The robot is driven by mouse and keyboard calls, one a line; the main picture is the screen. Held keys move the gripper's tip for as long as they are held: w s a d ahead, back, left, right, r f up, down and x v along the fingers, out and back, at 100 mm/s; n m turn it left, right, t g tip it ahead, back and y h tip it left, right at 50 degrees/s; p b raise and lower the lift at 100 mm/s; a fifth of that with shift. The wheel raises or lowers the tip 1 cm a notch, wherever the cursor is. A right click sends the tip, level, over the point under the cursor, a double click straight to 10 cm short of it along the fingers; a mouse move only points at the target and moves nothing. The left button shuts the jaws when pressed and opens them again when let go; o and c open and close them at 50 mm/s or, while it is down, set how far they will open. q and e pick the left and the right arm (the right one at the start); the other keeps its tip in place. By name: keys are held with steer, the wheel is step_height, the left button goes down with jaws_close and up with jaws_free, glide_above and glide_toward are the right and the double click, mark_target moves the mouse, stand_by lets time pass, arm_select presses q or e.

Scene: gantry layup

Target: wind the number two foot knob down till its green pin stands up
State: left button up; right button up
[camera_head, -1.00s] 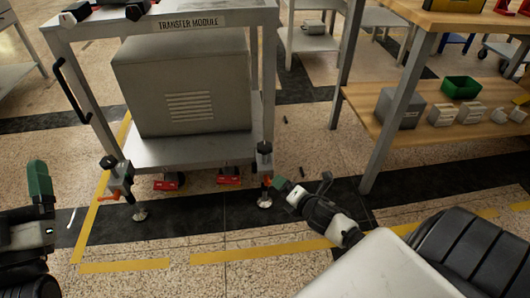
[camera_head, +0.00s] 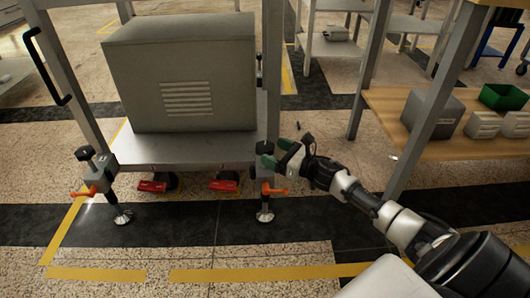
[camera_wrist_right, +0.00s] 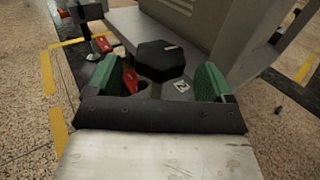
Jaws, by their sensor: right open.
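The black number two foot knob (camera_head: 264,147) tops the front right foot of the transfer module. In the right wrist view the knob (camera_wrist_right: 160,60) is a dark faceted cap, with a "2" label (camera_wrist_right: 181,86) on the grey bracket beside it. My right gripper (camera_head: 277,153) is at the knob from the right. In the wrist view its green fingers (camera_wrist_right: 157,78) are open, one on each side of the knob; I cannot tell whether they touch it. I see no green pin. My left gripper is out of view.
The other front foot (camera_head: 102,175) has its own black knob and orange lever. An orange lever (camera_head: 273,191) sticks out below the number two knob. Red casters (camera_head: 153,184) sit under the shelf (camera_head: 190,152). A wooden bench (camera_head: 460,149) stands at right.

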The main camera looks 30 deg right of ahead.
mark_target(265, 145)
steer(key=shift+b+x, duration=0.55)
steer(key=shift+x, duration=1.5)
steer(key=c, duration=0.9)
